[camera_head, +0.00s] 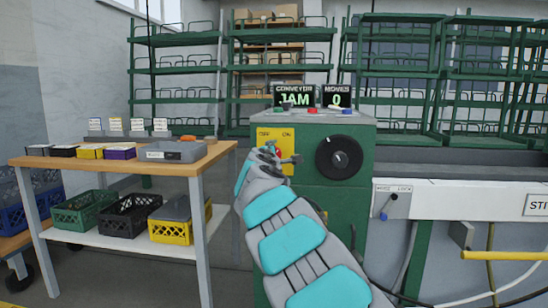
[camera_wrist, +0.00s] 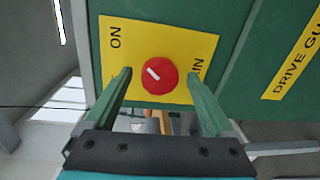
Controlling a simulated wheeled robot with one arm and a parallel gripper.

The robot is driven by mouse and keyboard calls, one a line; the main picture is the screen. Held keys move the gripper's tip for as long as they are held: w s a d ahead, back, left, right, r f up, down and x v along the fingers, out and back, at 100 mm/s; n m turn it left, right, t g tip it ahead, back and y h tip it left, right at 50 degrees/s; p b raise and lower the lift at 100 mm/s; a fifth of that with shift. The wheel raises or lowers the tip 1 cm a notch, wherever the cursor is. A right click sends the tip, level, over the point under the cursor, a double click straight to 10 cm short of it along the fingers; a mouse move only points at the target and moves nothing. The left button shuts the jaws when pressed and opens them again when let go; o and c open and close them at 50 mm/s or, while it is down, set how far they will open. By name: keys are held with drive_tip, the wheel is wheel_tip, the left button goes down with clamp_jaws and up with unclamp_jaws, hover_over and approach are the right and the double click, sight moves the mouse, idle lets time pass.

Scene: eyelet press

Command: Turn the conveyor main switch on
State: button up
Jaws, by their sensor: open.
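The main switch is a red round knob (camera_wrist: 158,73) with a short white mark, on a yellow plate (camera_wrist: 205,45). In the wrist view the mark slants to the upper left, and "ON" is printed at the plate's upper left. In the head view the yellow plate (camera_head: 263,145) reads "OFF" left and "ON" right on the green cabinet's front; my gripper hides much of the knob. My gripper (camera_wrist: 158,76) is open, with one finger on each side of the knob and visible gaps. It also shows in front of the plate in the head view (camera_head: 283,158).
A black round dial (camera_head: 338,157) is right of the plate on the green cabinet (camera_head: 325,200). Displays on top read "JAM" (camera_head: 299,99) and "0" (camera_head: 337,99). A blue-tipped lever (camera_head: 388,207) is at right. A wooden table (camera_head: 120,162) with bins stands at left.

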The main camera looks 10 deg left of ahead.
drive_tip(key=shift+s, duration=0.15)
drive_tip(key=s, duration=0.7)
drive_tip(key=shift+s+a+r, duration=0.2)
drive_tip(key=shift+s+r, duration=0.05)
drive_tip(key=shift+r, duration=0.1)
drive_tip(key=shift+d, duration=0.1)
